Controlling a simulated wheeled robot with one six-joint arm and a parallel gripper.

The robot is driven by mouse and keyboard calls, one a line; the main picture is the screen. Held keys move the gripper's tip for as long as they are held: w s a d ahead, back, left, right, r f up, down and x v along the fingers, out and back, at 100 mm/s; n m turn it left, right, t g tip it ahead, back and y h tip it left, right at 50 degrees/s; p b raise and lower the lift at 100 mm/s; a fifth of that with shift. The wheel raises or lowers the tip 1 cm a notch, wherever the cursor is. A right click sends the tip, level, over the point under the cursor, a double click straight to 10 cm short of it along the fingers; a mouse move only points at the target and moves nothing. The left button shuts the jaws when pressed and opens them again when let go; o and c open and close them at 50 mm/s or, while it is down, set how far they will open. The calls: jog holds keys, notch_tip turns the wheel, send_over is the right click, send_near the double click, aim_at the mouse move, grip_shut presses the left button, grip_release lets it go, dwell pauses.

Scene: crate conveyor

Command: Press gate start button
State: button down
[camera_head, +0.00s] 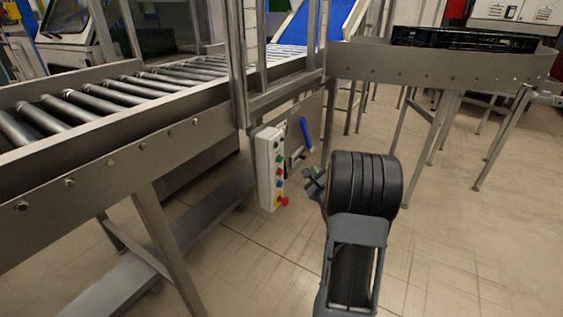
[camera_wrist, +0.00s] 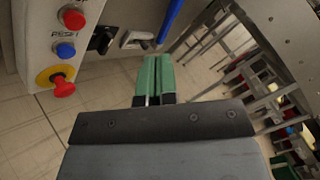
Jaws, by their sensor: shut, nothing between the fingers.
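The white button panel (camera_head: 267,168) hangs below the conveyor frame, with a column of several coloured buttons and a red emergency knob (camera_head: 283,201) at its bottom. In the wrist view the panel's lower end (camera_wrist: 44,40) shows at the upper left, with a red button (camera_wrist: 72,17), a blue button (camera_wrist: 65,50) and the red knob on a yellow base (camera_wrist: 62,84). The green start button cannot be told apart for certain. My gripper (camera_head: 311,176) is just right of the panel, apart from it. Its green fingers (camera_wrist: 155,75) are together and empty.
A blue handle (camera_head: 305,131) and a black switch (camera_wrist: 101,38) are right of the panel. The roller conveyor (camera_head: 120,122) runs along the left. A curved conveyor (camera_head: 440,67) carrying a black crate (camera_head: 465,39) stands at the back right. Open floor lies at the right.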

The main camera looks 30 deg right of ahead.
aim_at(281, 159)
jog(key=w+a+b, duration=0.1)
jog(key=w+a, duration=0.3)
jog(key=w, duration=0.3)
jog(key=shift+w, duration=0.35)
jog(key=shift+w+a, duration=0.1)
jog(key=shift+a, duration=0.05)
dwell(2.0)
jog(key=shift+w+a, duration=0.1)
jog(key=shift+w, duration=0.2)
